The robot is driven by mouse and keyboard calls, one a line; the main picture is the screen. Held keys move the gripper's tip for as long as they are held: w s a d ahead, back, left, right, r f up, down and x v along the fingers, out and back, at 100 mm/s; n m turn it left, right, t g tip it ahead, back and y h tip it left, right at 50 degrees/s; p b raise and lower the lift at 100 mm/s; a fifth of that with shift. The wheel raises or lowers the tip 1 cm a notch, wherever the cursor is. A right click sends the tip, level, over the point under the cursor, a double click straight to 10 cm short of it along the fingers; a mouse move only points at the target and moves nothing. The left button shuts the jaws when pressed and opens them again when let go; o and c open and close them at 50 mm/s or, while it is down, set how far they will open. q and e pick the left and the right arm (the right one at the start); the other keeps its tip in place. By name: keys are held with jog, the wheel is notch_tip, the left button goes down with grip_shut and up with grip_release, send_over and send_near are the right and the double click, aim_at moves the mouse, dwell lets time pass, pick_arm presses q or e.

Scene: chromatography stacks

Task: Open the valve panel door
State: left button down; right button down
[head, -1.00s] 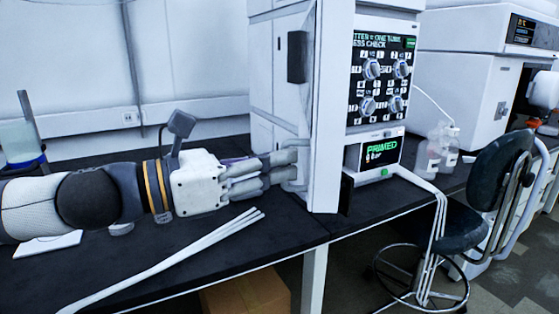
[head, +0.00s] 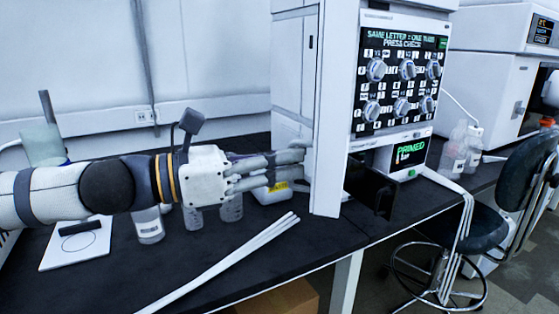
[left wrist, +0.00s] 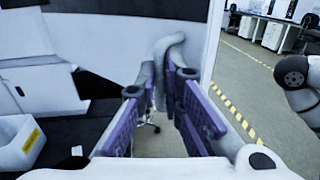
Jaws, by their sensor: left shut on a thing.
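The valve panel door (head: 328,120) is a tall white panel, seen nearly edge-on in the head view. It stands swung out from the white instrument stack. The valve panel (head: 402,80), black with several round knobs, is exposed to its right. My left gripper (head: 296,160) comes in from the left and is shut on the grey door handle. In the left wrist view, the curved handle (left wrist: 171,44) rises between the purple-padded fingers of the left gripper (left wrist: 165,90). The fingers partly hide the handle. My right gripper is not in view.
A screen reading PRIMED (head: 411,152) sits below the valve panel. White rods (head: 225,262) lie at the bench's front edge. Bottles (head: 150,224) stand behind and below my left arm. A stool (head: 455,225) stands at the right, in front of the bench.

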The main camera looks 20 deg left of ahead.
pick_arm(q)
jog(key=shift+w+a+r+t, duration=0.3)
jog(key=shift+w, duration=0.05)
jog(key=c, duration=2.1)
grip_release()
jog(key=o, duration=0.4)
jog(key=shift+w+d, duration=0.1)
jog(key=shift+w, duration=0.1)
jog(key=shift+d+f, duration=0.1)
jog(key=shift+f, duration=0.1)
jog(key=shift+f, duration=0.1)
jog(key=v, duration=0.7)
jog(key=shift+s+a, duration=0.2)
